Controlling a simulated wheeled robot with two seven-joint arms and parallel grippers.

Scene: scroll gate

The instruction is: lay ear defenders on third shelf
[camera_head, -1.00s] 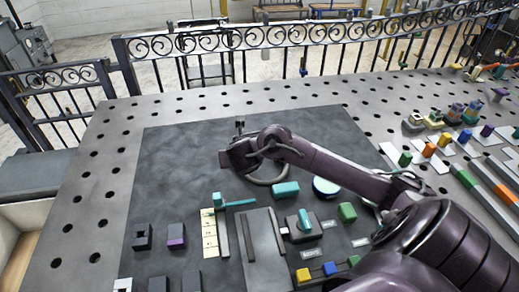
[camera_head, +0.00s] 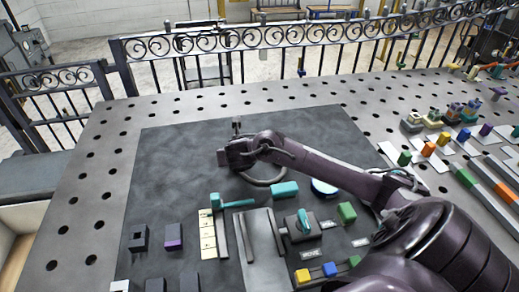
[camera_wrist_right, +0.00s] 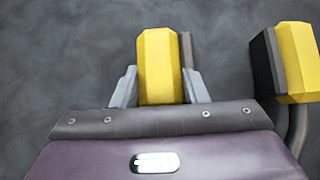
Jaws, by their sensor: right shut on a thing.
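The ear defenders show in the right wrist view as two yellow cups with dark pads, one cup (camera_wrist_right: 159,65) between my fingers and the other (camera_wrist_right: 297,62) at the right edge. A grey curved band runs down from the right cup. My right gripper (camera_wrist_right: 160,88) is shut on the left cup. In the head view my right gripper (camera_head: 237,130) is over the far part of the dark mat; the yellow cups are hidden there. A dark curved band (camera_head: 264,182) shows below the wrist. No shelf can be made out with certainty. My left gripper is not in view.
The dark mat (camera_head: 180,160) is bare at its far left. Nearer lie teal pieces (camera_head: 284,190), dark blocks (camera_head: 174,236) and a grey plate (camera_head: 262,250). Coloured blocks (camera_head: 429,149) line the table's right side. A scrollwork railing (camera_head: 250,38) stands behind the table.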

